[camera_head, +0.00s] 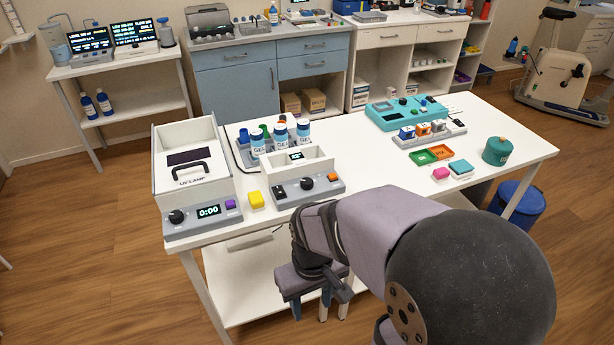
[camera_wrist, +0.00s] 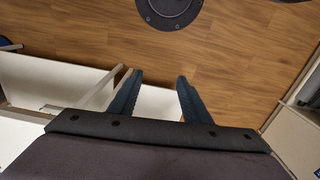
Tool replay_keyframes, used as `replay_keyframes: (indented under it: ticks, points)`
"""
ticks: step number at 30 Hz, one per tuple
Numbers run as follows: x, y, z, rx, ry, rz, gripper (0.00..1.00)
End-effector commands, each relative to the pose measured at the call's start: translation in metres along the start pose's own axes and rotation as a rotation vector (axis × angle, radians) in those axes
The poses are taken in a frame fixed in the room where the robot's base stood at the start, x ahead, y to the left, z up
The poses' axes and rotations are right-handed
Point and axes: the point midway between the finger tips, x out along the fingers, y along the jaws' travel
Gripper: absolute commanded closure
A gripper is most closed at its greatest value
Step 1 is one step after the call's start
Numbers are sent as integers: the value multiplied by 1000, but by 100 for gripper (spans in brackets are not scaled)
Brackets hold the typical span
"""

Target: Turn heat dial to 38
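A white gel warmer (camera_head: 279,190) stands at the front middle of the table, with a grey front panel. A black round dial (camera_head: 306,184) sits on that panel, between a dark switch (camera_head: 280,192) and an orange button (camera_head: 333,178). A small lit display (camera_head: 296,156) is above it, too small to read. My gripper (camera_head: 322,300) hangs in front of the table's front edge, below the tabletop and apart from the dial. In the wrist view my gripper (camera_wrist: 158,92) has its fingers apart with nothing between them, facing the floor. The dial is not in the wrist view.
A UV lamp box (camera_head: 190,162) with its own dial (camera_head: 177,216) stands left of the warmer. Blue-capped gel bottles (camera_head: 281,136) stand behind. A teal device (camera_head: 398,113) and green canister (camera_head: 497,151) are to the right.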

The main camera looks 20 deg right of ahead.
Motion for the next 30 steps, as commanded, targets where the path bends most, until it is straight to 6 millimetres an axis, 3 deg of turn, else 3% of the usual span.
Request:
replay_keyframes:
  ticks: [5,12,21,30]
  points:
    - [-36,11,-49,-173,1,0,56]
    - [-84,38,-140,-545,-2,-1,56]
    - [-123,84,-236,-1031,-2,-3,56]
    - [-135,120,-288,-1398,-1,-3,56]
